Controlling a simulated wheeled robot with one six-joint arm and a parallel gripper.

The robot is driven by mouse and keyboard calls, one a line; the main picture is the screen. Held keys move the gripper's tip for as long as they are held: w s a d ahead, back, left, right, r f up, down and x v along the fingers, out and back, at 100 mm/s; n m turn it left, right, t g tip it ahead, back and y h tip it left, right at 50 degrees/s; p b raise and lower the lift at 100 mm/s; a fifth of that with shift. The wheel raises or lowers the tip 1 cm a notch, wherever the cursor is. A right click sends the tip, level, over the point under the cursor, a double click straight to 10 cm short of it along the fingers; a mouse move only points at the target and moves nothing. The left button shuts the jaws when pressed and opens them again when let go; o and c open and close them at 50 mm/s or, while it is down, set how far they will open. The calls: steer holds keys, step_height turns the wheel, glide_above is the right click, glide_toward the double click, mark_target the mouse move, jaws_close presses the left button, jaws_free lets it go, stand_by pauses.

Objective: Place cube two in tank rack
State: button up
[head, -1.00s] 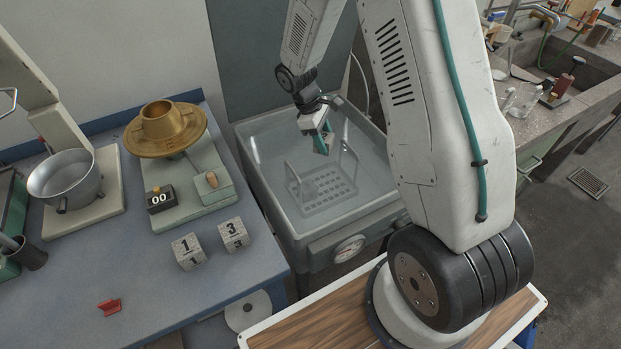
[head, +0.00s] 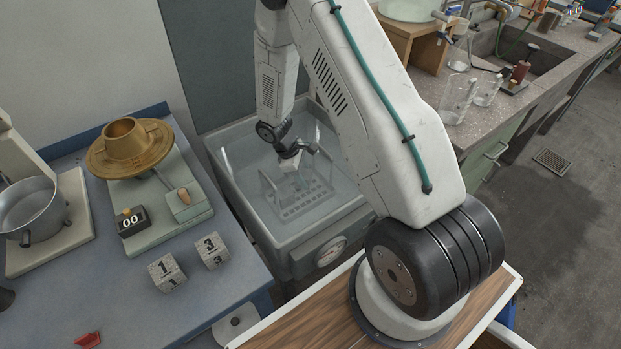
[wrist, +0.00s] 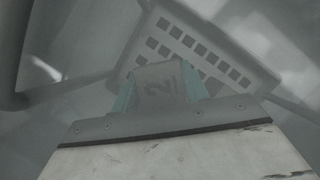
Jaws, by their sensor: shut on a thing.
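Cube two (wrist: 162,86), a grey cube with a "2" on its face, is between the teal fingers of my gripper (wrist: 160,90) in the wrist view. My gripper is shut on it. The tank rack (head: 310,206), a frame with a perforated floor, stands on the tank bottom. In the wrist view the rack floor (wrist: 195,45) lies beyond the cube. I cannot tell whether the cube touches it.
Cube one (head: 167,272) and cube three (head: 211,251) sit on the blue bench left of the tank. A brass flanged part (head: 130,145) on a scale, a pot (head: 32,208) and a red piece (head: 88,340) are also there. The tank walls surround my gripper.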

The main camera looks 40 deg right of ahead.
steer(key=shift+s+d+f, duration=0.3)
steer(key=shift+s+d, duration=0.5)
steer(key=shift+s, duration=0.1)
steer(key=shift+w+a+f, duration=0.1)
steer(key=shift+w+f, duration=0.05)
steer(key=shift+f, duration=0.2)
steer(key=shift+r, duration=0.1)
steer(key=o, duration=1)
steer(key=shift+c, duration=0.2)
